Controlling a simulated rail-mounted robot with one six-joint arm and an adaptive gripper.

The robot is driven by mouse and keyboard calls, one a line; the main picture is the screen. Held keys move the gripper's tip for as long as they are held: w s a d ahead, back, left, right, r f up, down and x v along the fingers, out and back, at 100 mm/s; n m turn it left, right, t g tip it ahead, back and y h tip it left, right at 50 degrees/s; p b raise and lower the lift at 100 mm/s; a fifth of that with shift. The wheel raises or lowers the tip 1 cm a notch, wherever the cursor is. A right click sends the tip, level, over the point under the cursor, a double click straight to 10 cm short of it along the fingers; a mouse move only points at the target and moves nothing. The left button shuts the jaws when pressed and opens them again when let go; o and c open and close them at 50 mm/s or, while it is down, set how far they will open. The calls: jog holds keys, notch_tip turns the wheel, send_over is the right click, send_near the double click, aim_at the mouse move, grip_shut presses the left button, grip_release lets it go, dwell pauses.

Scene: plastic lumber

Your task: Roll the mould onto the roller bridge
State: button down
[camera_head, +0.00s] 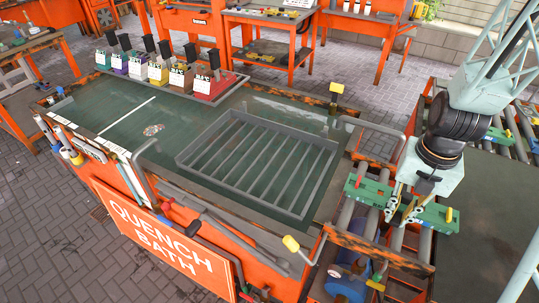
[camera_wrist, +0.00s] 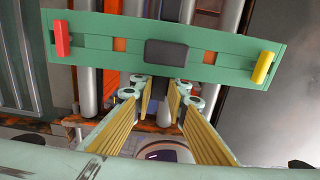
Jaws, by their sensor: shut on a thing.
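The mould is a long green bar (camera_head: 369,196) with a red peg at its left end and a yellow peg at its right end. It lies across grey rollers in the head view. In the wrist view the mould (camera_wrist: 228,42) spans the upper frame, with a dark block (camera_wrist: 180,52) at its middle. My gripper (camera_head: 404,208) is over the mould's middle. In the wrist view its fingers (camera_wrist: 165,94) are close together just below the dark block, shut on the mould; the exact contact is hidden. The rollers with an orange frame (camera_head: 376,247) appear to be the roller bridge.
The quench bath (camera_head: 150,228) with a grey rack (camera_head: 190,160) stands left of the rollers. Another roller track (camera_head: 497,146) with green pieces is at the right.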

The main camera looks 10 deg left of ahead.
jog(key=shift+s+d+f, duration=0.1)
jog(key=shift+s+d, duration=0.15)
jog(key=shift+d, duration=0.3)
jog(key=shift+s+d, duration=0.1)
jog(key=shift+d, duration=0.05)
jog(key=shift+s+d, duration=0.1)
jog(key=shift+d, duration=0.2)
dwell(0.4)
jog(key=c, duration=2.5)
grip_release()
jog(key=shift+o, duration=0.4)
jog(key=o, duration=0.3)
jog(key=shift+o, duration=0.2)
